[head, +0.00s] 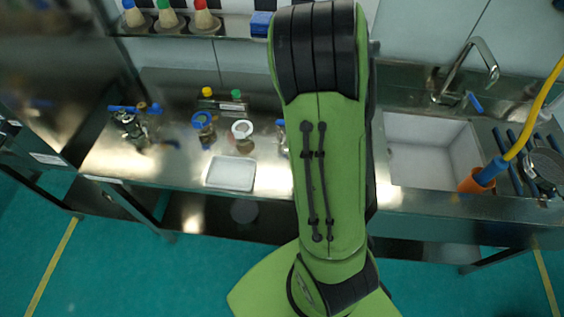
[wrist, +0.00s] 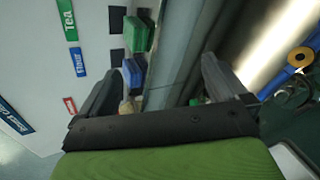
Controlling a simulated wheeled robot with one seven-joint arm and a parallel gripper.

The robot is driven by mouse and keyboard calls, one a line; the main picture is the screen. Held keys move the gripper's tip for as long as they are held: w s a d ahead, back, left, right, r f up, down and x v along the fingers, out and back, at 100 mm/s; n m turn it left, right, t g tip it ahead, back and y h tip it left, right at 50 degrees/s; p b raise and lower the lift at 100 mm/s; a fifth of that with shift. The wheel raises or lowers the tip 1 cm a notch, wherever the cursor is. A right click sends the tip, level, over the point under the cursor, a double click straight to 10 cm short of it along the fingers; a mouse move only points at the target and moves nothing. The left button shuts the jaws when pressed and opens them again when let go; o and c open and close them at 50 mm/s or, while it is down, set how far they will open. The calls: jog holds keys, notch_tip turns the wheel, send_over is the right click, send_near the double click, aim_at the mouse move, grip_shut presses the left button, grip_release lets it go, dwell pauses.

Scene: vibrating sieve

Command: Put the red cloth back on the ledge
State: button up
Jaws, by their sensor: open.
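I cannot make out the red cloth in either view. The ledge (head: 240,38) runs along the back wall above the counter in the head view. It also shows in the wrist view as a grey strip (wrist: 178,50), with a green folded item (wrist: 139,35) and a blue one (wrist: 133,73) on it. My gripper (wrist: 162,75) is open in the wrist view, its two fingers apart with the ledge beyond them. I see nothing held between them. In the head view my arm hides part of the ledge and counter, and the gripper is out of sight.
Bottles with blue, green and red tops (head: 168,18) stand at the ledge's left. A blue item (head: 262,24) lies beside my arm. Jars (head: 204,130) and a white tray (head: 231,174) are on the counter. A sink (head: 430,150) with a tall tap (head: 470,62) is at right.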

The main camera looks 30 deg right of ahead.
jog(key=s+a+r+m+g+y, duration=0.1)
jog(key=s+a+r+m+y, duration=0.2)
jog(key=a, duration=0.4)
jog(key=s+a+m+y, duration=0.1)
jog(key=s+a+m, duration=0.25)
jog(key=a, duration=0.25)
jog(key=s+a+r+m+g+y, duration=0.1)
jog(key=s+a+r+m+y, duration=0.1)
jog(key=s+a, duration=0.35)
jog(key=s+a+f+m+g, duration=0.2)
jog(key=s+a+m, duration=0.4)
jog(key=s+a, duration=0.4)
jog(key=s, duration=0.5)
jog(key=shift+s+f+m+g+y+b, duration=0.2)
jog(key=shift+s+m+g+y+b, duration=0.1)
jog(key=shift+m+y+b, duration=0.1)
jog(key=shift+a, duration=0.1)
